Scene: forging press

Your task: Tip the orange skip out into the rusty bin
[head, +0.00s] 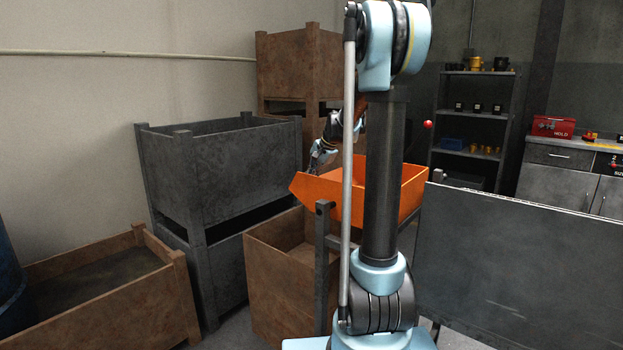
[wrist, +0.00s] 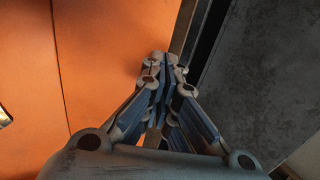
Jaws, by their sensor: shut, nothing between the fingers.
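The orange skip (head: 413,188) sits on a dark frame (head: 322,240) in the head view, its sloped lip pointing left over the rusty bin (head: 268,280). My arm hides the middle of the skip. The rusty bin stands on the floor below the lip, and the visible part of its inside looks empty. My gripper (head: 317,160) is at the far left side of the skip, just above the lip in the picture. In the wrist view my gripper (wrist: 165,62) has its fingers together with nothing between them, over the orange surface of the skip (wrist: 90,70). I cannot tell whether it touches.
Grey stacked bins (head: 225,165) stand left of the rusty bin, with a rusty stack (head: 285,65) behind. A low rusty crate (head: 100,300) is at lower left. A dark panel (head: 520,265) blocks the right front. Shelves (head: 478,120) and a cabinet (head: 570,175) stand behind.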

